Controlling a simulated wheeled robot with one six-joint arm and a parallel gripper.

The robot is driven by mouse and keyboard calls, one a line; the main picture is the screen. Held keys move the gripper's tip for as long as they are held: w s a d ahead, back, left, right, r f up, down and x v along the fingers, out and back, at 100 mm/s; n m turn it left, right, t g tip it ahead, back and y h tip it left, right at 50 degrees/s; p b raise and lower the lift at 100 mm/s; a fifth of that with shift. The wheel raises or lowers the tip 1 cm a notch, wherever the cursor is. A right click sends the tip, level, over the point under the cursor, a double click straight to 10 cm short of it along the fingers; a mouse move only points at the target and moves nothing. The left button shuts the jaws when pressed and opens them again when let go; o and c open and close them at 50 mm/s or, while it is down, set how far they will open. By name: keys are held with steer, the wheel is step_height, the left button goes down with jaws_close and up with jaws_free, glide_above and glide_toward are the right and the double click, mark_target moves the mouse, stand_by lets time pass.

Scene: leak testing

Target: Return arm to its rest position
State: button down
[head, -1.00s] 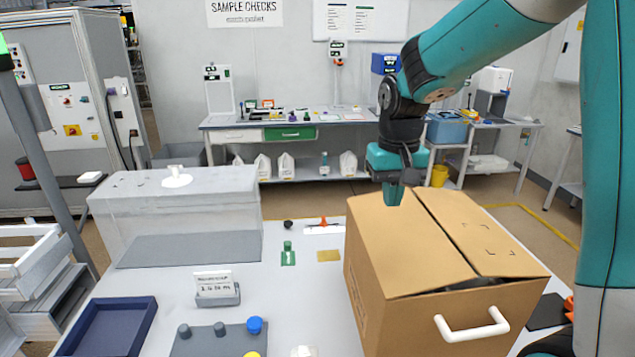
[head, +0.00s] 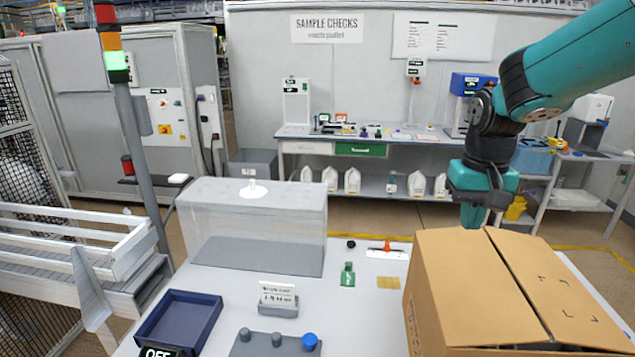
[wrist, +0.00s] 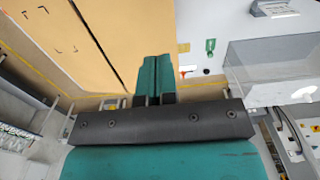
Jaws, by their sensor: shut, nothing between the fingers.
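My gripper (head: 473,215) is teal and dark grey and hangs fingers-down behind the cardboard box in the head view. It is shut and empty. In the wrist view its teal fingers (wrist: 154,76) lie side by side. The cardboard box (head: 455,285) stands at the right of the white table, with its top flaps nearly closed; it also fills the upper left of the wrist view (wrist: 100,35). My arm comes in from the upper right, bent downward at the wrist.
A clear tank (head: 255,225) stands at the table's back left. A navy tray (head: 180,320), a sign holder (head: 278,306), a green item (head: 347,275) and an orange-handled tool (head: 387,250) are on the table. A bench (head: 360,147) stands by the wall. A signal tower (head: 118,65) rises at left.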

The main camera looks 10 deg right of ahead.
steer(key=s+a+f+n+y+b, duration=0.2)
steer(key=s+a+f+n+b, duration=0.3)
steer(key=s+a, duration=0.5)
steer(key=s+a+f+n+y+b, duration=0.2)
steer(key=s+a+f+n+b, duration=0.3)
steer(key=s+a+f+b, duration=0.2)
steer(key=s+a+b, duration=0.2)
steer(key=a, duration=0.1)
steer(key=shift+s+n, duration=0.3)
steer(key=shift+s, duration=0.05)
steer(key=shift+d+f, duration=0.1)
stand_by(0.5)
